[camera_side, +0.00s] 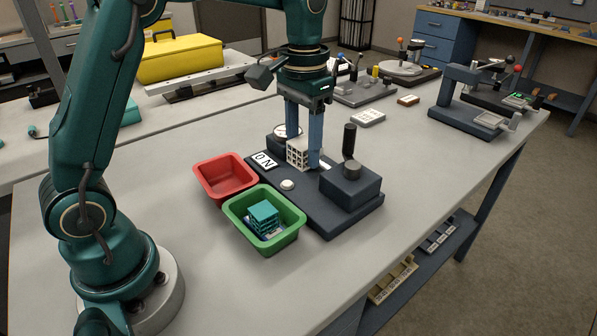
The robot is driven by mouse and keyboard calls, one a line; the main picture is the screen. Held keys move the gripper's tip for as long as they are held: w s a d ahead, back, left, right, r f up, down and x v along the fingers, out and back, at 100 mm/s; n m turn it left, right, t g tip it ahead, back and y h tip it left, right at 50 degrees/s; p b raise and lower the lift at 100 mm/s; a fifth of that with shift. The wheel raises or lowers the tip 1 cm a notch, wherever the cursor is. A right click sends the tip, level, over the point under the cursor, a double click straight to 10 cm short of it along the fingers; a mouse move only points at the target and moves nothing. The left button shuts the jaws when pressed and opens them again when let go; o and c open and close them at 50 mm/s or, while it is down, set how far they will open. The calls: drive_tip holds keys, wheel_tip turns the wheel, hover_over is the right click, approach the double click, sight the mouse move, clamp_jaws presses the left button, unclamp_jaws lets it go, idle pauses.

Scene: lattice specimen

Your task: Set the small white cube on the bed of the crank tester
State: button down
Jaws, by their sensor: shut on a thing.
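The small white cube (297,155), an open lattice, is between the blue fingers of my gripper (304,157). My gripper points straight down and is shut on the cube. The crank tester (325,216) is a dark flat base with a dark block and an upright black handle at its right and a round dial at its back left. The cube is over the middle of the tester, between the dial and the block. I cannot tell whether its underside touches the bed, as the fingers and angle hide the contact.
A red bin (224,199) looks empty left of the tester. A green bin (236,215) in front of it holds teal lattice pieces (263,217). A white label (264,160) and white button (287,184) are on the tester's left side.

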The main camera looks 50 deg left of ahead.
drive_tip(key=s+a+r, duration=0.2)
drive_tip(key=s+r, duration=0.1)
drive_tip(key=s, duration=0.3)
drive_tip(key=shift+s+r, duration=0.2)
drive_tip(key=shift+r, duration=0.15)
drive_tip(key=w+d+f, duration=0.1)
drive_tip(key=w, duration=0.1)
drive_tip(key=w+d+f, duration=0.1)
drive_tip(key=w+f, duration=0.1)
drive_tip(key=w+d+f, duration=0.1)
drive_tip(key=w+f, duration=0.1)
drive_tip(key=shift+w+f, duration=0.1)
drive_tip(key=shift+w, duration=0.3)
drive_tip(key=shift+d+f, duration=0.2)
drive_tip(key=shift+f, duration=0.1)
